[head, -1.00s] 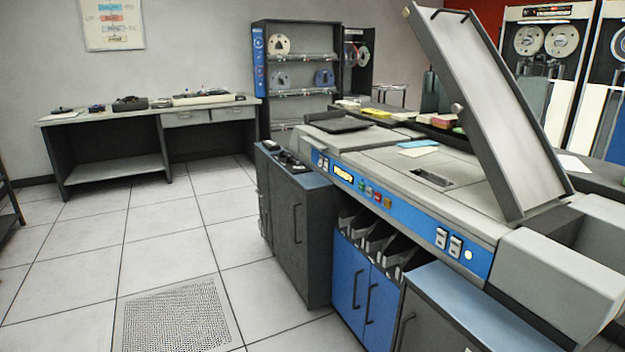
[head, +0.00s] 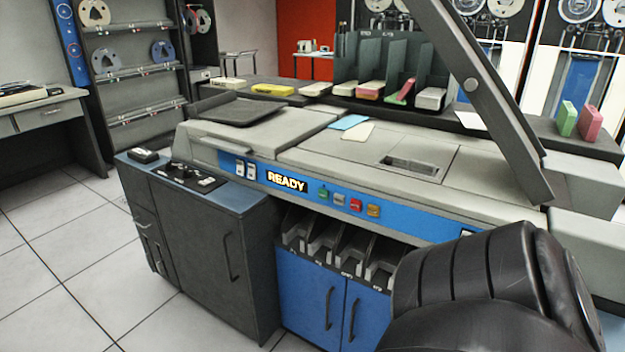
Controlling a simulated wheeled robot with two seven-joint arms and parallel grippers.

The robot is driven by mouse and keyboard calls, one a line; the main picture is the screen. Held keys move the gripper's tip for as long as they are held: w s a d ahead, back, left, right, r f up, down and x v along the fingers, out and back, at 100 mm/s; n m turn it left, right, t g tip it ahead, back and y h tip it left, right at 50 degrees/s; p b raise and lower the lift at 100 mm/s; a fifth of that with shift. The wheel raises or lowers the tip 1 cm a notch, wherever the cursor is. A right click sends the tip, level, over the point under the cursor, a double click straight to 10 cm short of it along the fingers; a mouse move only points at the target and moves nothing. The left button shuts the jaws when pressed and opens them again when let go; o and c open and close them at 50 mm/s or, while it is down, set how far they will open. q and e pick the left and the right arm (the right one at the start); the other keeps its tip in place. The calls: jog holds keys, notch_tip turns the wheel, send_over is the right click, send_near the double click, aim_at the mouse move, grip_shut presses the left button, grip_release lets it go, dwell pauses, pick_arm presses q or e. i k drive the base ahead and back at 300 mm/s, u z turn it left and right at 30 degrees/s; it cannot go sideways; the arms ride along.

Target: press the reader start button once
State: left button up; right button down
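The card reader (head: 290,148) is a long grey machine with a blue front panel. A lit READY sign (head: 286,181) shows on that panel. Two white switches (head: 245,170) sit left of the sign. Neither gripper is in view. A black arm part of mine fills the lower right and hides part of the panel.
Card stackers (head: 335,245) sit below the panel above blue doors (head: 318,296). A dark cabinet (head: 205,245) with a control box on top stands left. The floor at the left is clear.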

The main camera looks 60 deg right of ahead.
aim_at(323, 194)
jog(key=z, duration=0.7)
jog(key=i, duration=1)
jog(key=z, duration=0.75)
